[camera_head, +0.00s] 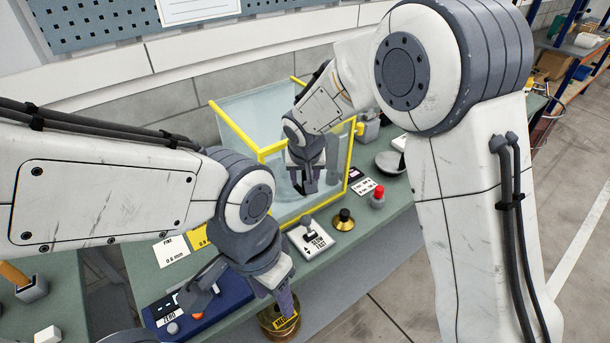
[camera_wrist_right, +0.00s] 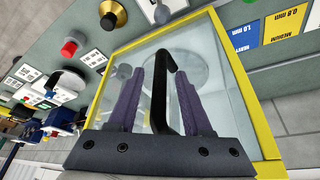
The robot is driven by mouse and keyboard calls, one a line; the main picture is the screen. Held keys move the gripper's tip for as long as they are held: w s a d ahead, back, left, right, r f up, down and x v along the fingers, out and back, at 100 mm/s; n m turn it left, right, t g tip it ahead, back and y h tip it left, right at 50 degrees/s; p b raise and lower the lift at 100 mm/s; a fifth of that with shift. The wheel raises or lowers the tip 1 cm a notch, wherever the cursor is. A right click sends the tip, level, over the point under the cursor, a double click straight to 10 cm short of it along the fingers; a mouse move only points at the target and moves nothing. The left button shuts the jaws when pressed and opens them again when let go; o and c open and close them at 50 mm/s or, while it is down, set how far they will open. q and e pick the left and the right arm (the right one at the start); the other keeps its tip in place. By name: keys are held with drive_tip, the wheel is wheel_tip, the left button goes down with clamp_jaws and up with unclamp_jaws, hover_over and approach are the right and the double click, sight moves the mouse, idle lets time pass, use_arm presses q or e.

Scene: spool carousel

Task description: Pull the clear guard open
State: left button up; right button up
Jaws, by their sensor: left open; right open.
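The clear guard (camera_head: 232,128) is a see-through box with yellow edges on the green bench, and it looks shut. In the right wrist view its clear panel and yellow frame (camera_wrist_right: 236,68) fill the middle. A black bar handle (camera_wrist_right: 159,95) stands on that panel. My right gripper (camera_head: 305,182) is at the guard's front; in its wrist view the open fingers (camera_wrist_right: 158,100) lie on either side of the handle, with gaps showing. A round disc behind the panel is partly hidden. My left gripper (camera_head: 243,296) is open and empty above the blue device, away from the guard.
A blue device (camera_head: 225,308) with a ZERO label sits at the bench's front left. A labelled spool (camera_head: 280,322) is low by the bench edge.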

clamp_jaws()
idle(1.4)
